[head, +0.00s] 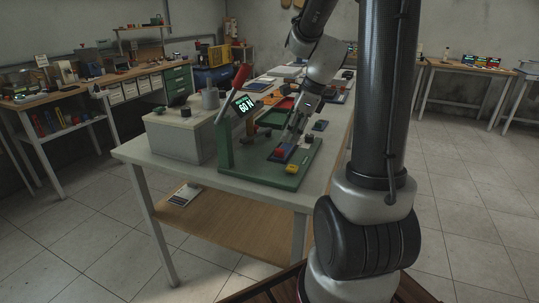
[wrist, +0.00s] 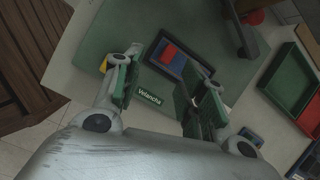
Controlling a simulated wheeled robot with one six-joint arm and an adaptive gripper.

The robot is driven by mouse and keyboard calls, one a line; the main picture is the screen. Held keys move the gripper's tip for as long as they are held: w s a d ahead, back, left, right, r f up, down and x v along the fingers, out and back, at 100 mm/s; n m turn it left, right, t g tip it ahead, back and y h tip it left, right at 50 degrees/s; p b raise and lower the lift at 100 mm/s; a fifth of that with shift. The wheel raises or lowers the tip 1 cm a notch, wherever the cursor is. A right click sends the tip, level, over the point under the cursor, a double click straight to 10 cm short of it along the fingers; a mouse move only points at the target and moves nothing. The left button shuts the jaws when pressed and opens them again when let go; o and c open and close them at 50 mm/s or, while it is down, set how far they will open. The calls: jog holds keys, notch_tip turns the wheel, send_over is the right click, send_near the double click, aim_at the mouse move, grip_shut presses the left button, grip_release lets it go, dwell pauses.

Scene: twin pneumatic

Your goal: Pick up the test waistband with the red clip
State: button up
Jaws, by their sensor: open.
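A small block, part red and part blue (wrist: 172,53), lies in a dark rectangular tray or frame on a green board (wrist: 225,62). I take it for the waistband with the red clip, but its shape is too small to be sure. In the head view the red part (head: 279,153) shows on the green board (head: 240,172) near the bench's front. My gripper (wrist: 171,68) is open and empty, its two fingers apart above the board, with the red and blue block just beyond the fingertips. In the head view my gripper (head: 296,130) reaches down over the dark tray.
A green stand with a red lever (head: 242,76) and a display (head: 244,105) reading 60 N rises left of my gripper. A yellow piece (head: 292,168) lies at the board's front. Green and red trays (wrist: 285,80) lie to the right in the wrist view. A grey box (head: 178,135) stands left.

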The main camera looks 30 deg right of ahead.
aim_at(281, 150)
jog(key=w+f+m, duration=0.1)
jog(key=f, duration=0.1)
jog(key=w+a+f+m, duration=0.1)
jog(key=f, duration=0.1)
jog(key=w+f+m, duration=0.1)
jog(key=f, duration=0.2)
jog(key=shift+w+a+m, duration=0.25)
jog(key=shift+m, duration=0.05)
jog(key=shift+c, duration=0.2)
grip_shut()
